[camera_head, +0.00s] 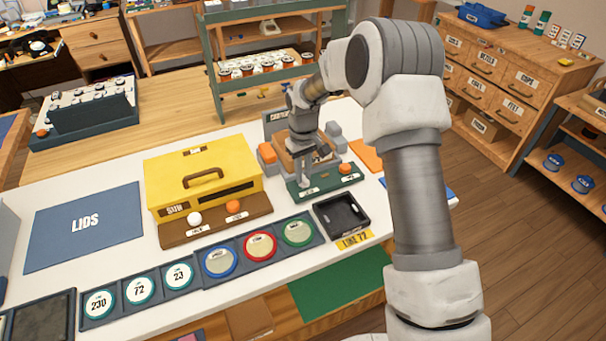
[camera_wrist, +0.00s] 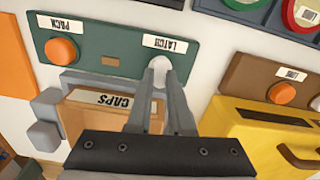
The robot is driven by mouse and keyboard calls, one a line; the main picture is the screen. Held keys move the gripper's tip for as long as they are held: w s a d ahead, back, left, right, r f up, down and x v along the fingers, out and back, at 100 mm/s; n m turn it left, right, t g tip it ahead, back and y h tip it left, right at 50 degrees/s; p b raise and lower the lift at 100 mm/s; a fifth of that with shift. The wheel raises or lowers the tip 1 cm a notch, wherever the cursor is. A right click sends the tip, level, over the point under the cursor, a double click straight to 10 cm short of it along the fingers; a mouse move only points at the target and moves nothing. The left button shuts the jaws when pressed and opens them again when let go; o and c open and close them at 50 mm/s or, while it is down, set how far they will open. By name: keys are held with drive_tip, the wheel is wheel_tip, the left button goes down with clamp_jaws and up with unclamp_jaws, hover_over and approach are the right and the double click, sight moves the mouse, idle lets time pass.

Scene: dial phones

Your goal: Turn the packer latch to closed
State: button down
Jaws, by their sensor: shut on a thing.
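The packer's dark green panel (camera_head: 325,184) lies on the white table in front of the caps box. In the wrist view the panel (camera_wrist: 108,50) shows upside down, with a white latch knob (camera_wrist: 159,66) by the LATCH label (camera_wrist: 165,44) and an orange knob (camera_wrist: 62,50) by the PACK label (camera_wrist: 68,25). My gripper (camera_wrist: 160,79) is shut on the white latch knob, one finger on each side. The orange knob (camera_head: 345,168) stands clear to the right.
A yellow box (camera_head: 160,168) with a handle and a brown knob panel (camera_head: 185,232) stand left of the packer. A black tray (camera_head: 331,224) lies just in front. The wooden caps box (camera_wrist: 100,115) and grey blocks (camera_wrist: 43,136) are close to my fingers.

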sight(304, 177)
drive_tip(key=shift+m, duration=0.6)
drive_tip(key=c, duration=0.8)
unclamp_jaws()
wheel_tip(304, 177, up, 18)
drive_tip(key=shift+f+p, duration=0.25)
drive_tip(key=shift+p, duration=0.35)
